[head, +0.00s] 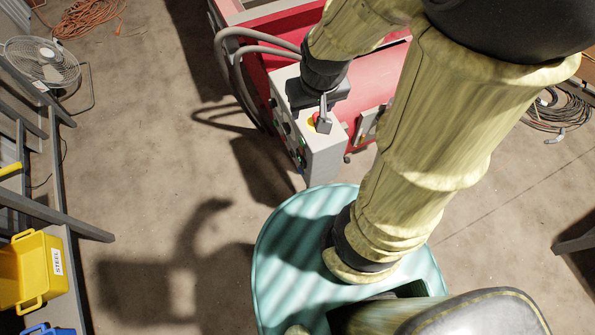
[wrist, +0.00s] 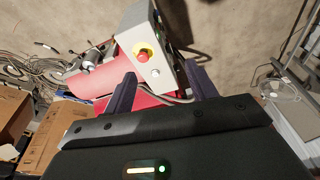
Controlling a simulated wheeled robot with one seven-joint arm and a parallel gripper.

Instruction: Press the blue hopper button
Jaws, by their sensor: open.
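A grey control box (head: 322,160) stands on the near end of a red machine. It also shows in the wrist view (wrist: 137,29), beyond my fingers. A red mushroom button on a yellow ring (wrist: 142,56) is on its top face, with a small pale round button (wrist: 154,73) beside it. Small coloured controls, some green, sit on its side panel (head: 293,146). I cannot make out a blue button in either view. My gripper (head: 323,112) is over the box's top in the head view, partly hiding it. In the wrist view its two fingers (wrist: 161,92) are apart with nothing between them.
The red machine (head: 285,20) lies behind the box, with grey hoses (head: 238,50) looping at its left. A fan (head: 42,62) and a yellow STEEL bin (head: 38,262) stand at the left. Coiled cables (head: 558,110) lie at the right.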

